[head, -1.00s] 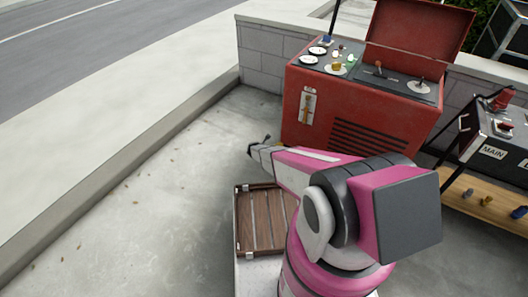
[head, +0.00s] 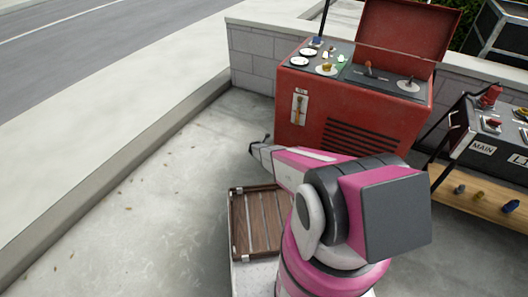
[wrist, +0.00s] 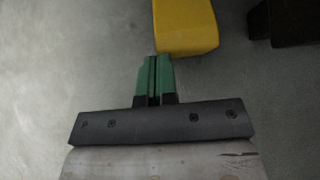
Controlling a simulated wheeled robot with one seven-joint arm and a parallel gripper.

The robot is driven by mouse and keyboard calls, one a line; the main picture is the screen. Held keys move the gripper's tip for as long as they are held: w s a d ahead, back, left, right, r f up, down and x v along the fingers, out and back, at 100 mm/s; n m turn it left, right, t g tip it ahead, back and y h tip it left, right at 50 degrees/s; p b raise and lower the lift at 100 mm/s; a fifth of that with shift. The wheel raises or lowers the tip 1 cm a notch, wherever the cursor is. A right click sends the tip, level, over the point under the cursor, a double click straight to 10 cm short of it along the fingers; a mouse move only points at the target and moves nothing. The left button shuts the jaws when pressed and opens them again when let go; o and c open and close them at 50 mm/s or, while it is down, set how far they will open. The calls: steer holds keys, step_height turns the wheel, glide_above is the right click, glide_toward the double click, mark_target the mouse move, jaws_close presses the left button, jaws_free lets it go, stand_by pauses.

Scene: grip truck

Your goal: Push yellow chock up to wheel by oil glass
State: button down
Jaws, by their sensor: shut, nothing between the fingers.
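The yellow chock (wrist: 186,25) shows at the top of the wrist view, cut off by the frame's upper edge. My gripper (wrist: 155,60) is shut and empty, its green fingers together just below the chock's left part. Whether the fingertips touch it is not clear. In the head view my arm hides the fingers and no chock shows. The red machine (head: 355,110) stands beyond my arm, with a small framed gauge, perhaps the oil glass (head: 299,107), on its front. Its wheels are hidden in the head view.
Dark blocky parts (wrist: 292,20) lie right of the chock, a gap away; I cannot tell what they are. A block wall (head: 252,62) runs behind.

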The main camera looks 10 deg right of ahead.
steer(key=w+d, duration=0.4)
steer(key=w, duration=0.1)
steer(key=w+d, duration=0.2)
steer(key=w, duration=0.1)
steer(key=shift+w, duration=0.1)
